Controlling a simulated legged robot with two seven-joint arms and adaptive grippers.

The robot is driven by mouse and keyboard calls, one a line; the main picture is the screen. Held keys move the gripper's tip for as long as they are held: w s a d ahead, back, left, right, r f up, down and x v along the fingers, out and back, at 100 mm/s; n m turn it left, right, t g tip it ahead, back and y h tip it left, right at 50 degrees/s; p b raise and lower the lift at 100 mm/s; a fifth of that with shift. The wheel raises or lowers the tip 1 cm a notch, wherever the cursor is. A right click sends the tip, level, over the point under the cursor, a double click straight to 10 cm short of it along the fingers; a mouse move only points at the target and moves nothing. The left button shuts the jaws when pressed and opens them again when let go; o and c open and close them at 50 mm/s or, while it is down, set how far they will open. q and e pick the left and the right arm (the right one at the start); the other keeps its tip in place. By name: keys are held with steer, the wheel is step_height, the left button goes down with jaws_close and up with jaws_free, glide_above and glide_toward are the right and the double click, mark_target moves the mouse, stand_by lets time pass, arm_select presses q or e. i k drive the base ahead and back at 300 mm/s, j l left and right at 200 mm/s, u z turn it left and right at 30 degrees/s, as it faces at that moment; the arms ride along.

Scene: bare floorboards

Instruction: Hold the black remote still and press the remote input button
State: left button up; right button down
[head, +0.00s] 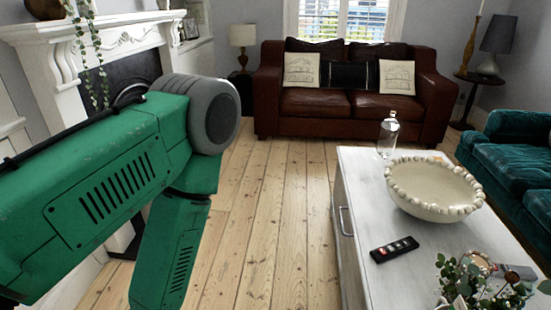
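The black remote (394,249) lies flat on the white coffee table (358,178), near its left edge and in front of a beaded bowl. It has a short row of light and red buttons on its top face; they are too small to tell apart. My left arm comes in from the left, well to the left of the table, and bends down out of the picture. Its gripper is not visible. My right arm and gripper are not in view. Nothing touches the remote.
The beaded bowl (436,189) and a glass bottle (388,135) stand behind the remote. A leafy plant (478,285) is at the table's front right. Bare floorboards (275,215) lie open left of the table. A brown sofa (320,101) is behind; a teal sofa (510,165) stands right.

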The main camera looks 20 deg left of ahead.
mark_target(374, 254)
steer(key=i+z, duration=0.1)
steer(key=z, duration=0.95)
steer(key=i+j+z, duration=0.2)
steer(key=j+z, duration=0.25)
steer(key=j, duration=0.25)
steer(key=i+j+z, duration=0.1)
steer(key=j+z, duration=0.35)
steer(key=j, duration=0.3)
steer(key=j+z, duration=0.45)
steer(key=j, duration=0.3)
steer(key=k+j, duration=0.1)
steer(key=j, duration=1.15)
steer(key=k, duration=0.05)
